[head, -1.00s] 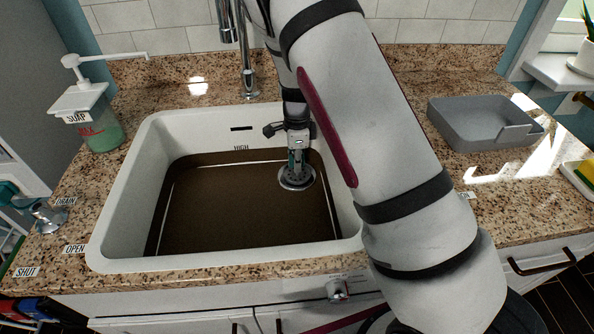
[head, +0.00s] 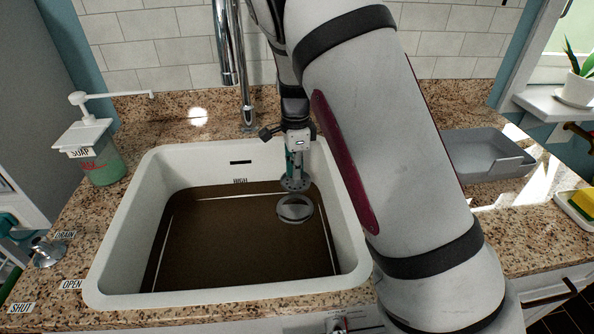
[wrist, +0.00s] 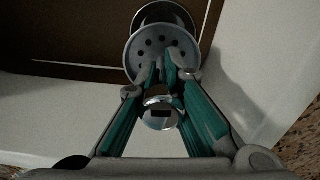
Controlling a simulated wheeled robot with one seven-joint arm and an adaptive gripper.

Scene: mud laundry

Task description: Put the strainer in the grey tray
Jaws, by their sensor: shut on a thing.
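My gripper (wrist: 163,72) is shut on the strainer, a round grey metal disc with holes (wrist: 150,48). In the head view the strainer (head: 294,184) is held upright under my gripper (head: 295,172), inside the sink. A shiny round metal shape (head: 294,208) shows just below it in the brown water; I cannot tell whether it is the drain or a reflection. The grey tray (head: 487,172) is a shallow open box on the counter to the right. My arm hides its left part, and the visible inside is empty.
The white sink (head: 120,235) holds brown water, and its walls stand around my gripper. A faucet (head: 245,90) rises behind it. A soap dispenser (head: 93,155) stands left. A yellow sponge (head: 584,201) lies at the far right. Counter in front of the tray is clear.

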